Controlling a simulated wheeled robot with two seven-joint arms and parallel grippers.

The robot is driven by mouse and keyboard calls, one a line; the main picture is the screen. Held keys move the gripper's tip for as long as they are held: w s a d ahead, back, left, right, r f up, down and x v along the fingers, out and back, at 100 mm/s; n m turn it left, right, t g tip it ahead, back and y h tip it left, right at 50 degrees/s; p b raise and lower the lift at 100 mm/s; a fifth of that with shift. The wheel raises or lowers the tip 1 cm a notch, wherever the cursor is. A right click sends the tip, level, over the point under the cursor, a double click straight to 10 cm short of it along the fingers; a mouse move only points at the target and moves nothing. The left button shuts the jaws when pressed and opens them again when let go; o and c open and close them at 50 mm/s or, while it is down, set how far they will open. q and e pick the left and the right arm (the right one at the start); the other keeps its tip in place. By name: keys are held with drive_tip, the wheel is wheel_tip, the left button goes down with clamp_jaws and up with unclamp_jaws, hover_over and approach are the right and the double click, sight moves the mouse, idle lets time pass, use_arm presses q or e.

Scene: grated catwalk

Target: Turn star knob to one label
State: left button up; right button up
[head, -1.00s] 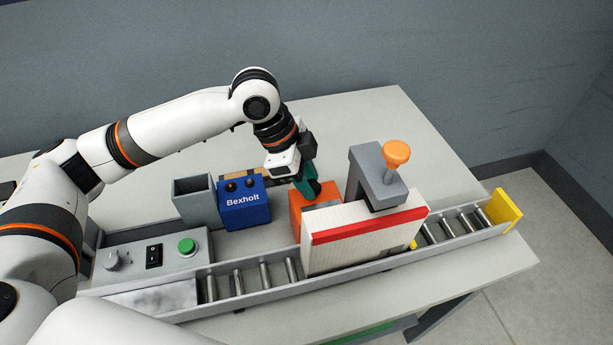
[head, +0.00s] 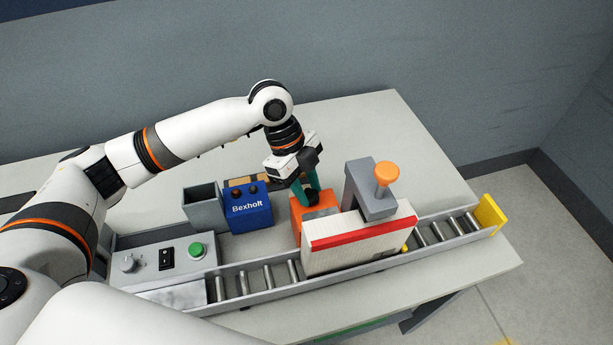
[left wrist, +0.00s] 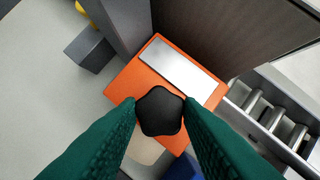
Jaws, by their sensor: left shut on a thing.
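The black star knob (left wrist: 159,111) sits on an orange box (left wrist: 118,90) with a pale metal plate on its top. In the left wrist view the two green fingers of my left gripper (left wrist: 160,118) press on the knob from both sides. No label text is readable on the box or plate. My right gripper is not in view.
A grey post with an orange mushroom knob (head: 386,173) and a white carton with a red stripe (head: 360,237) stand close right of the orange box. A blue Bexholt box (head: 250,209) and a grey bin (head: 204,208) stand left. A roller conveyor (head: 262,281) runs along the front.

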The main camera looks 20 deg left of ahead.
use_arm(q)
drive_tip(key=m+g+p, duration=0.1)
drive_tip(key=m, duration=0.1)
drive_tip(key=shift+w+d+r+m, duration=0.1)
drive_tip(key=shift+m, duration=0.3)
drive_tip(key=m+g+y, duration=0.1)
drive_tip(key=m, duration=0.1)
drive_tip(key=shift+w+m+p, duration=0.1)
drive_tip(key=shift+m+p, duration=0.25)
drive_tip(key=shift+m, duration=0.05)
drive_tip(key=m, duration=0.2)
drive_tip(key=shift+d+m+g+y, duration=0.1)
drive_tip(key=shift+m+g+y, duration=0.2)
drive_tip(key=shift+g+y, duration=0.1)
drive_tip(key=shift+w+d+m+y, duration=0.1)
drive_tip(key=shift+m+y, duration=0.6)
drive_tip(key=shift+m, duration=1.2)
drive_tip(key=o, duration=1)
drive_tip(key=shift+c, duration=0.2)
